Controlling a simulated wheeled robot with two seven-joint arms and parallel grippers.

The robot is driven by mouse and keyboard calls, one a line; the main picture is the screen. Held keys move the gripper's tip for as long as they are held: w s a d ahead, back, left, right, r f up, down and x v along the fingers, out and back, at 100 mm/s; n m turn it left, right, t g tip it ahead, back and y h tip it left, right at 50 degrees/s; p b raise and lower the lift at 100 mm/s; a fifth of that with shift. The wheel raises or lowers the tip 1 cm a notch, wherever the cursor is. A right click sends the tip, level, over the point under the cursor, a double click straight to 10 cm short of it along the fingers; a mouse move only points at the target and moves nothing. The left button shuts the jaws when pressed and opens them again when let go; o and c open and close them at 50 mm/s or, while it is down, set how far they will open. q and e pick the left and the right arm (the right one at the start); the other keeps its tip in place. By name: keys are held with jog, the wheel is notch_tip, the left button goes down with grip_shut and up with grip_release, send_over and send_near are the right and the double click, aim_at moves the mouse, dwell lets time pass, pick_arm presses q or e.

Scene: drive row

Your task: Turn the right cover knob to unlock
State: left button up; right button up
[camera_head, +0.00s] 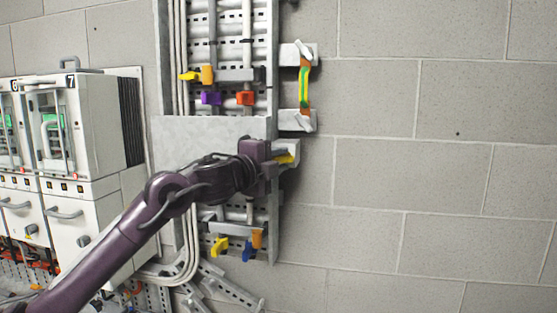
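A flat pale grey cover plate (185,132) is fixed across the vertical rail frame, in the middle of the picture. My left arm reaches in from the lower left, in front of the plate's lower part. My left gripper (268,154) is at the plate's right end and covers that area. I cannot make out the right cover knob; that end is behind my gripper. A small yellow piece (285,159) and a pale block show just right of the gripper. The finger gap is too small to tell. My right gripper is not in view.
Coloured clamps, including a purple one (211,98) and a red one (246,98), sit above the plate. More hang below, including a yellow one (220,246). A green-yellow strap (304,88) is at the right. White cabinets (85,130) stand left. The block wall (430,150) at right is clear.

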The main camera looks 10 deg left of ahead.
pick_arm(q)
grip_shut()
jog(key=shift+f, duration=0.1)
jog(key=shift+d+f+n+t+y+b, duration=0.1)
jog(key=shift+n+t+y+b, duration=1)
jog(key=shift+n+b, duration=1.95)
jog(key=shift+d+n+t+y+b, duration=0.15)
jog(key=shift+n+t+y+b, duration=1.3)
jog(key=shift+n, duration=2.85)
jog(key=shift+d+f+n+t+y+b, duration=0.1)
jog(key=shift+n+t+y+b, duration=0.55)
jog(key=shift+n+b, duration=2.6)
jog(key=shift+r+n+y+p, duration=0.1)
jog(key=shift+n+y+p, duration=0.3)
jog(key=shift+n, duration=0.4)
